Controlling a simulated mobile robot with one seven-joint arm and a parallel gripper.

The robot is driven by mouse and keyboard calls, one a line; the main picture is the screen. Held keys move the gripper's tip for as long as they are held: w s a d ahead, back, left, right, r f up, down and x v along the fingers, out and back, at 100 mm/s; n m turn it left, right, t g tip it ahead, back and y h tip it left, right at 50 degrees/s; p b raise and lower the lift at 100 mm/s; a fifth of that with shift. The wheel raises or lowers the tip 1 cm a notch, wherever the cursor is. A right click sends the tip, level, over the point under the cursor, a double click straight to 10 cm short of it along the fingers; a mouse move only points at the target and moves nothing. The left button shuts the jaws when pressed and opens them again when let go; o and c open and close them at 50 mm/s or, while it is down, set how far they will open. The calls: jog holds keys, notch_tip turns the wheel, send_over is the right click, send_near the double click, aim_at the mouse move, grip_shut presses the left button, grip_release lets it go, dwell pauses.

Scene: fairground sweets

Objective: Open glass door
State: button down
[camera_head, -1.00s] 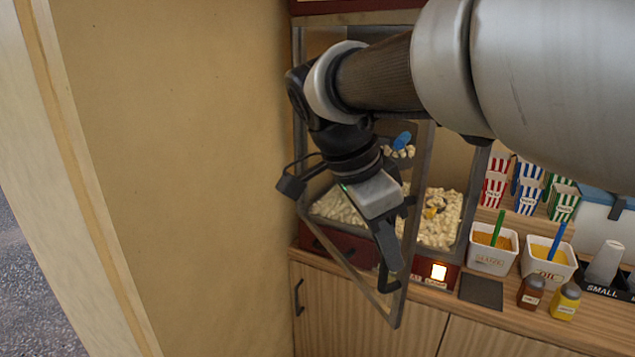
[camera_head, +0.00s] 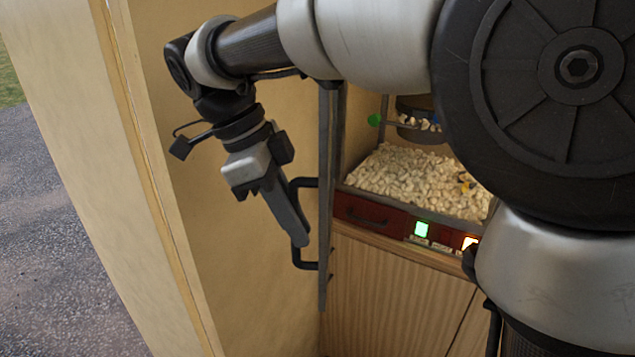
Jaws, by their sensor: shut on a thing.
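The glass door (camera_head: 327,200) of the popcorn machine shows nearly edge-on as a grey upright frame, swung out from the front of the case. Its black handle (camera_head: 304,265) is on the door's left side in the picture. My gripper (camera_head: 299,238) is shut on the handle, with its fingers pointing down along it. The fingers hide the middle of the handle. The case stands open to the door's right, with a heap of popcorn (camera_head: 415,178) and part of the kettle (camera_head: 420,120) in view.
A tan wall (camera_head: 180,200) stands close on the left of my gripper. A wooden cabinet (camera_head: 390,295) is underneath. My arm covers the right side.

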jog(key=shift+a, duration=0.3)
jog(key=c, duration=1.8)
grip_release()
jog(key=p+v, duration=0.5)
jog(key=v, duration=1.2)
jog(key=shift+r, duration=0.25)
